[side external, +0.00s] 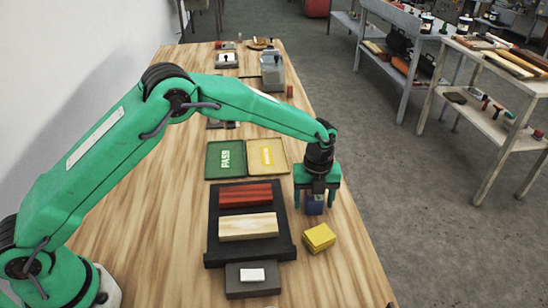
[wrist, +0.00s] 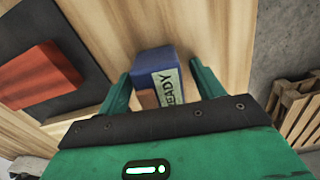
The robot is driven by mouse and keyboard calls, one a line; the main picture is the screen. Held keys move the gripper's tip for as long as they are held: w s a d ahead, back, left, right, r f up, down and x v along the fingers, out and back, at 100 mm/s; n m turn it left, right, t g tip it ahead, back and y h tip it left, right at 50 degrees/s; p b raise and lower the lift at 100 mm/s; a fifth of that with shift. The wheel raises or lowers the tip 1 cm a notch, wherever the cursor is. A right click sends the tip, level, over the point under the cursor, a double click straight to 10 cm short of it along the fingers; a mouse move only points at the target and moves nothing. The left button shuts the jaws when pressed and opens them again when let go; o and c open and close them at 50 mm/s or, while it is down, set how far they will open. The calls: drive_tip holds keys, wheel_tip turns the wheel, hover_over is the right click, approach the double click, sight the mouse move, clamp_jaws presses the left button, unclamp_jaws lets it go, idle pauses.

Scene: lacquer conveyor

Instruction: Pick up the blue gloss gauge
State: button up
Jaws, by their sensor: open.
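The blue gloss gauge (side external: 314,205) is a small blue block on the wooden table, under my gripper in the side view. In the wrist view the blue gauge (wrist: 154,60) stands between my two green fingers and shows a pale label reading "READY". My gripper (side external: 317,200) points down over the gauge with its fingers open on either side of it. In the wrist view my gripper (wrist: 160,95) shows a small gap on each side of the gauge. The gauge's lower part is partly hidden by my gripper's body.
A yellow block (side external: 319,237) lies close in front of the gauge. To the left, a dark tray (side external: 214,215) holds a red bar (side external: 246,194) and a pale wood bar (side external: 248,226). Behind are a green "PASS" tray (side external: 211,159) and a yellow tray (side external: 283,157). The table's right edge is near.

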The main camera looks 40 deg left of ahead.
sight(316, 196)
idle(0.3)
drive_tip(key=shift+r, duration=0.1)
drive_tip(key=c, duration=1.3)
drive_tip(key=shift+o, duration=0.2)
drive_tip(key=shift+r, duration=0.75)
drive_tip(key=r, duration=0.3)
drive_tip(key=shift+s+d+r, duration=0.1)
drive_tip(key=shift+s+d, duration=0.2)
drive_tip(key=shift+d, duration=0.05)
drive_tip(key=s+d+r, duration=0.6)
drive_tip(key=s, duration=0.2)
drive_tip(key=shift+s+d+r, duration=0.15)
drive_tip(key=shift+s+d, duration=0.05)
drive_tip(key=shift+s, duration=0.1)
